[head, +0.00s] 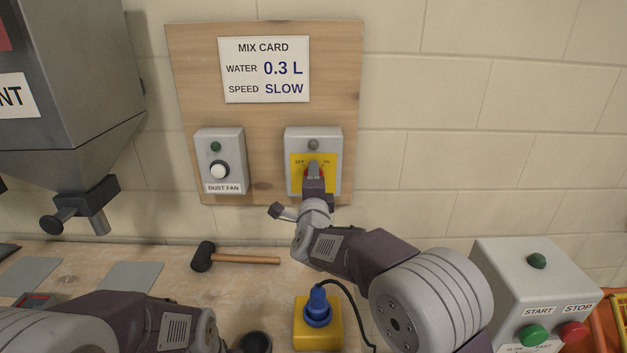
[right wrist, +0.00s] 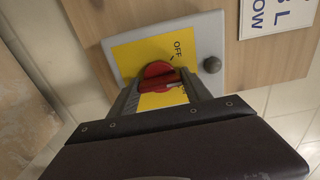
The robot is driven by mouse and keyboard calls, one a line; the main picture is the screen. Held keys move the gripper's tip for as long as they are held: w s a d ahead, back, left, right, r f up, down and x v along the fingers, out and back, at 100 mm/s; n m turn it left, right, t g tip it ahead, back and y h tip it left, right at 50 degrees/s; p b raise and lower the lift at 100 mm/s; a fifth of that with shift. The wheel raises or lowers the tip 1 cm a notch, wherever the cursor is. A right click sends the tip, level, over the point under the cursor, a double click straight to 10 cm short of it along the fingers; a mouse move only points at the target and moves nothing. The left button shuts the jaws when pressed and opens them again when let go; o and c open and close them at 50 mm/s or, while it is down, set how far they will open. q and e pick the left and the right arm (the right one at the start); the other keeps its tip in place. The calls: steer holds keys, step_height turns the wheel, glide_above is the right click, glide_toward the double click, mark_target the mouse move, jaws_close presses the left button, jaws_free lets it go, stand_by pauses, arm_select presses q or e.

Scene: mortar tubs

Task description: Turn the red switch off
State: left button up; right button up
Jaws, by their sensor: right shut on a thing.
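The red switch (head: 313,170) is a round red knob on a yellow plate, on a grey box (head: 291,148) fixed to the wooden board. In the right wrist view the red switch (right wrist: 158,70) sits between my fingers, with the OFF label beside it. My right gripper (head: 314,184) is shut on the knob and hides its lower part in the head view. I cannot tell exactly where the knob points. The small round lamp (head: 313,144) above it looks grey and unlit.
A mallet (head: 240,259) and a yellow block with a blue plug (head: 318,308) lie on the bench below. A start/stop box (head: 497,262) stands at right, a grey hopper (head: 60,125) at left.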

arm_select(q)
steer(key=shift+r+p, duration=0.7)
steer(key=shift+r, duration=0.05)
arm_select(e)
steer(key=n, duration=0.4)
steer(key=shift+r+n, duration=0.1)
steer(key=shift+n, duration=0.2)
arm_select(q)
steer(key=shift+r+p, duration=0.75)
arm_select(e)
steer(key=n, duration=0.4)
arm_select(q)
steer(key=shift+r, duration=0.1)
arm_select(e)
steer(key=shift+n, duration=0.3)
steer(key=o, duration=1.4)
steer(key=shift+c, duration=0.2)
steer(key=shift+s, duration=0.1)
arm_select(q)
step_height(320, 180, down, 2)
steer(key=shift+f+b, duration=0.15)
steer(key=shift+b, duration=0.95)
arm_select(e)
steer(key=s, duration=0.8)
steer(key=shift+s, duration=0.4)
